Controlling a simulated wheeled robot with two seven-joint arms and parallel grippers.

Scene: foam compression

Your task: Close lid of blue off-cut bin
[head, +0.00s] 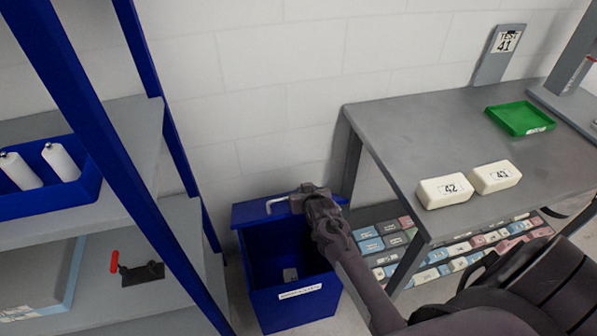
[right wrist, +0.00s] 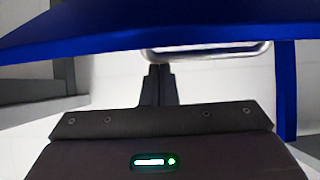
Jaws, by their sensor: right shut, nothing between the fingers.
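The blue off-cut bin (head: 258,303) stands on the floor between the shelf rack and the grey table. Its front has a white label, and a small pale piece lies inside. The bin is open. Its blue lid (head: 247,212) is raised at the back, with a metal handle (head: 274,204) on it. My right gripper (head: 300,192) is shut and empty at the lid, beside the handle. In the right wrist view its fingertips (right wrist: 159,68) are just below the lid (right wrist: 160,25), close to the handle (right wrist: 215,51); I cannot tell if they touch. My left gripper is not in view.
A blue-framed shelf rack (head: 150,190) stands close on the left. The grey table (head: 400,135) on the right holds two numbered foam blocks (head: 446,191) and a green tray (head: 520,118). Several coloured blocks (head: 420,240) lie on its lower shelf. My right arm passes over the bin's right side.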

